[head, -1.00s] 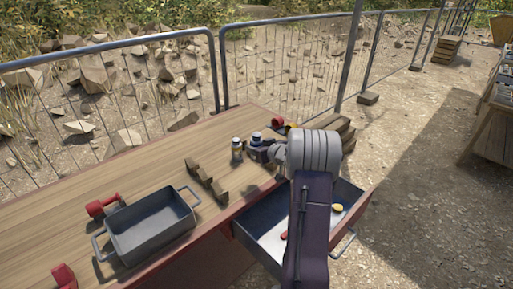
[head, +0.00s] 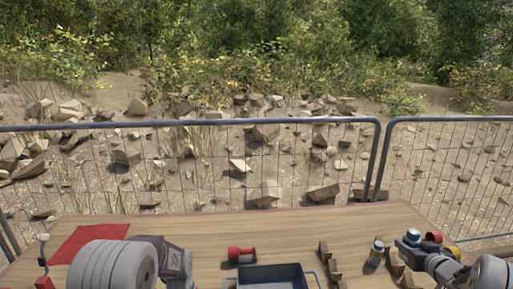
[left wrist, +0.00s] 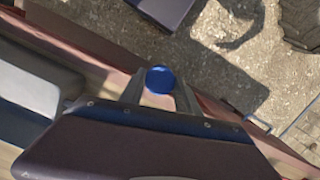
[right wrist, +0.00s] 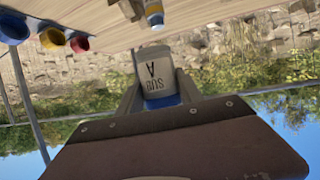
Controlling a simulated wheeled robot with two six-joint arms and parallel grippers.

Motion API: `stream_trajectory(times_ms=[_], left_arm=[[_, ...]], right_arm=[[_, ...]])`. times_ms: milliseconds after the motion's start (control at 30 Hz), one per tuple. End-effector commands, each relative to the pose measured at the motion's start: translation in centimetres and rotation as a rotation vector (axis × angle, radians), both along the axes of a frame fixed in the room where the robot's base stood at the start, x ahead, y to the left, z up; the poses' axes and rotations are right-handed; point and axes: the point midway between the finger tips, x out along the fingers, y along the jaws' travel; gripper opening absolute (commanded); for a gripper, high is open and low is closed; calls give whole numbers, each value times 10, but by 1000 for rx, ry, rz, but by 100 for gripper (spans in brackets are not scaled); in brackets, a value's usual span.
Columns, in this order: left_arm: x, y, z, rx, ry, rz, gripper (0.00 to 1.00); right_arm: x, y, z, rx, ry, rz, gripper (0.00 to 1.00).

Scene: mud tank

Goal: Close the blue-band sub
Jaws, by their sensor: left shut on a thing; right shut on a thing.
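The blue-band sub (right wrist: 155,72) is a grey cylinder marked SUB A with a blue band at its gripper-side end. My right gripper (right wrist: 158,88) is shut around it; that view is upside down. My left gripper (left wrist: 159,88) is shut on a round blue cap (left wrist: 160,80), seen face-on, with the red table edge and ground below. In the head view the left fingertips and the cap are hidden behind my left arm.
A yellow-banded sub (head: 376,252) stands left of the right gripper. Notched wooden blocks (head: 326,262), a grey tray (head: 270,272), a red-handled tool (head: 242,254) and a red mat (head: 90,241) are on the table.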

Motion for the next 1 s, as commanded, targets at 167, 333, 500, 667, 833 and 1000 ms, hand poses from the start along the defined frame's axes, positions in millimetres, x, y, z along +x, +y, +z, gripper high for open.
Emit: stream_trajectory(times_ms=[167,333,500,667,833,1000], left_arm=[[-9,11,8,-1,1,-255,1],[-15,12,8,-1,2,-355,1],[-15,12,8,-1,0,-355,1],[-15,12,8,-1,0,-353,1],[-15,12,8,-1,0,-352,1],[-15,12,8,-2,0,-351,1]], right_arm=[[0,0,0,0,-2,0,0],[0,0,0,0,-2,0,0],[0,0,0,-1,-2,0,0],[0,0,0,0,-2,0,0],[0,0,0,-1,-2,1,0],[0,14,-3,2,0,23,0]])
